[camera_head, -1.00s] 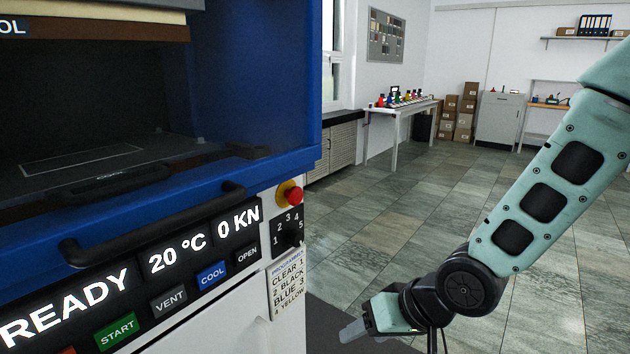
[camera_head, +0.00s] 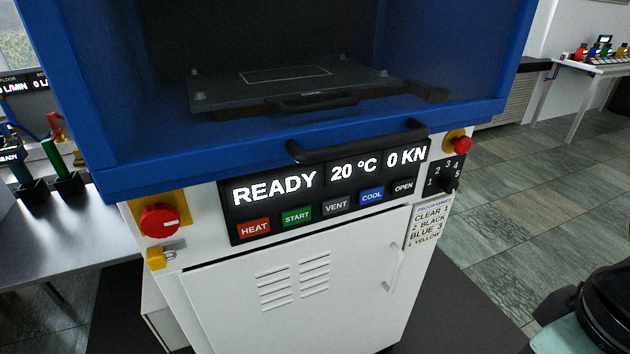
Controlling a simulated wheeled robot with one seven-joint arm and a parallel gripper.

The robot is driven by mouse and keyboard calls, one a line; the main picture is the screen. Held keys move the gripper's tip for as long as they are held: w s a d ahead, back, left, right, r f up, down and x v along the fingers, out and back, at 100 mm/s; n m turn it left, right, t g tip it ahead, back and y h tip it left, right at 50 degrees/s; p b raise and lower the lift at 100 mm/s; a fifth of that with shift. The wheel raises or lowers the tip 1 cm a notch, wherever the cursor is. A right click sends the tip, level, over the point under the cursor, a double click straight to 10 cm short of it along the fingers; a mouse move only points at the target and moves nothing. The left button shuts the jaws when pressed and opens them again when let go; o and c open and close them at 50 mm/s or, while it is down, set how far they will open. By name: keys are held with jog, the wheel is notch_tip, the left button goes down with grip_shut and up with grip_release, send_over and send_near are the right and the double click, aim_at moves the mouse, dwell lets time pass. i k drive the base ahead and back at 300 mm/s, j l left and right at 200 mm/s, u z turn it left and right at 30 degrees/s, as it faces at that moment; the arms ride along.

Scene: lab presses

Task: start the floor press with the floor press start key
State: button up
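The floor press (camera_head: 300,290) stands ahead, a white cabinet with a blue hood. Its display (camera_head: 275,187) reads READY, 20 °C and 0 KN. Below the display is a row of keys: a red HEAT key (camera_head: 254,228), the green START key (camera_head: 297,216), a grey VENT key (camera_head: 337,205), a blue COOL key (camera_head: 372,195) and a black OPEN key (camera_head: 404,187). Part of my arm shows at the lower right, apart from the press. The fingers of my gripper are outside the picture.
A dark handle bar (camera_head: 358,142) juts out above the display. A red rotary switch (camera_head: 160,221) is at the left, a red emergency button (camera_head: 457,144) and program dial (camera_head: 446,185) at the right. A metal bench (camera_head: 60,235) stands left.

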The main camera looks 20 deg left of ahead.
aim_at(297, 215)
jog(key=k+l+u, duration=0.15)
jog(key=u, duration=0.8)
